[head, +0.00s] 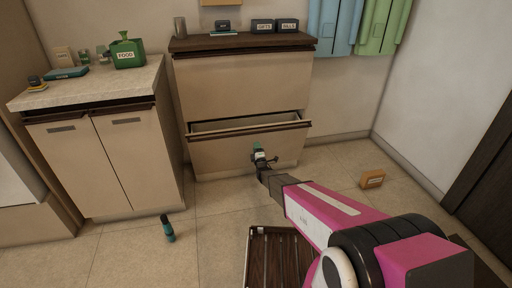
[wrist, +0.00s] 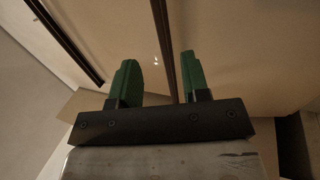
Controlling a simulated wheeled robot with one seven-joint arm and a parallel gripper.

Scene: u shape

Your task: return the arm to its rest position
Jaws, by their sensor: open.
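My gripper (head: 258,153) is stretched out low in front of the tall cabinet (head: 240,87), near its lower drawer (head: 235,151). In the wrist view its two green fingers (wrist: 160,80) stand apart with nothing between them. The drawer is pulled partly open, and its inside is only partly seen. My pink and black arm reaches from the lower right toward the cabinet. In the head view the fingertips are small, and I cannot tell whether they touch the drawer front.
A dark slatted rack (head: 262,255) lies on the floor beside my arm. A teal and black bottle-like item (head: 167,228) stands on the floor to the left, and an orange box (head: 372,178) lies at the right. A low counter (head: 110,150) is at left. Floor between is clear.

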